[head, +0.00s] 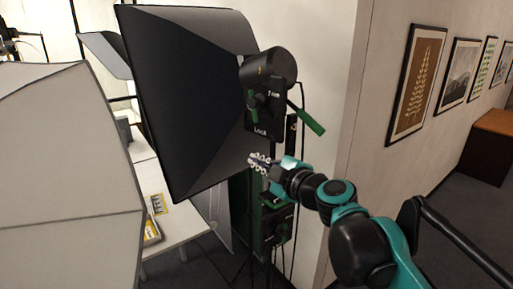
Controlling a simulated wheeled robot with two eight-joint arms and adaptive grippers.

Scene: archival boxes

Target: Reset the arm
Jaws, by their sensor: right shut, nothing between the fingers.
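My right arm comes in from the lower right, teal and black, bent at the elbow and reaching up and left. My right gripper (259,162) is at its end, shut and empty, in front of the dark studio light equipment by the wall corner. I cannot tell if it touches the equipment. My left arm and gripper are not in view.
A large black softbox (190,100) on a stand fills the middle, its lamp head (268,70) at the wall corner. A white softbox (70,180) fills the left. A white table (180,222) stands between them. Dark floor is clear at right.

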